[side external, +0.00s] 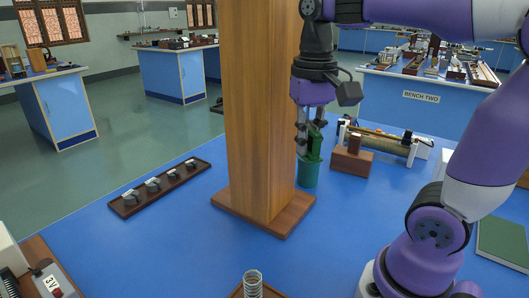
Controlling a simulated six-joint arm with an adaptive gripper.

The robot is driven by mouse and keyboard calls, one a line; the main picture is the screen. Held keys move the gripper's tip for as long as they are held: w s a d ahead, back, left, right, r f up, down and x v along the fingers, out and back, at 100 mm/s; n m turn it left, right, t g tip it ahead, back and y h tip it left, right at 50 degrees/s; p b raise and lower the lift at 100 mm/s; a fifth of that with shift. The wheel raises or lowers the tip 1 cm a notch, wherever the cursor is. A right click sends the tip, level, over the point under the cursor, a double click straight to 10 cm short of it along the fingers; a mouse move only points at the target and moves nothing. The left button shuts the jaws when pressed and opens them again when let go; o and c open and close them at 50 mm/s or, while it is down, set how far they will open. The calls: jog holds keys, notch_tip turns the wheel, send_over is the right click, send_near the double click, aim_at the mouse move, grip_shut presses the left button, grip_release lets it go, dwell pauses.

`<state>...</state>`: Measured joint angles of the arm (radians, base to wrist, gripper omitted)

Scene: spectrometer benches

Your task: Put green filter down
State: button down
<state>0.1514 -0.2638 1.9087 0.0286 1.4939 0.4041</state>
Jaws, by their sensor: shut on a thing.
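The green filter (308,172) is a small dark green cylinder with a narrower upper part. It shows just right of the wooden column, over the blue bench top. My gripper (311,142) points down and is shut on the upper part of the green filter. The filter's lower end is at or close to the bench surface; I cannot tell whether it touches. The column hides a little of the space to the left of it.
A wooden column (262,110) on a square base stands close left of my gripper. A dark tray (190,178) with several small pieces lies farther left. A wooden block (351,161) and a brass-coloured tube (378,144) stand to the right. Blue bench (335,225) is clear in front.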

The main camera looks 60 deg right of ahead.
jog(key=s+a+f+n, duration=0.3)
jog(key=s+a+f, duration=0.15)
jog(key=a, duration=0.35)
jog(key=s+a+f+n, duration=0.4)
jog(key=a+f, duration=0.2)
jog(key=a, duration=0.2)
send_over(282, 270)
notch_tip(282, 270, down, 7)
jog(key=shift+s+a+r, duration=0.1)
jog(key=shift+r, duration=0.1)
jog(key=shift+f, duration=2.1)
jog(key=c, duration=0.9)
grip_release()
jog(key=shift+f, duration=0.1)
